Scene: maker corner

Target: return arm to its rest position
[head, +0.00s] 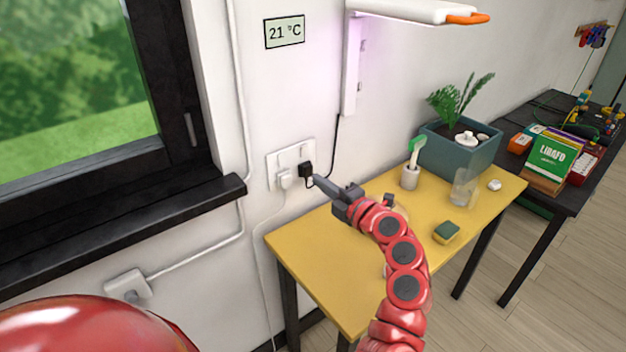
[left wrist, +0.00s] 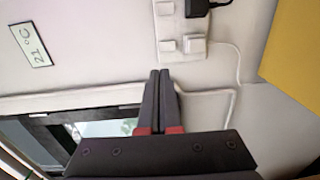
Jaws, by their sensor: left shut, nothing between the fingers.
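My left gripper (head: 316,179) is in front of the wall socket plate (head: 291,153), its fingers pointing at the wall. The fingers (left wrist: 160,74) are together with nothing between them. A black plug (head: 306,169) sits in the plate, just beyond the fingertips in the head view. In the left wrist view the plug (left wrist: 197,6) is at the top, clearly apart from the fingertips. My left arm (head: 403,250) is red and reaches over the yellow table, bent in a curve. My right gripper is in neither view.
The yellow table (head: 325,262) below my arm holds a green-and-yellow sponge (head: 446,232), a glass (head: 463,187), a brush in a cup (head: 410,178) and a planter (head: 452,152). A white lamp (head: 415,10) overhangs it. The window sill (head: 120,227) juts out left.

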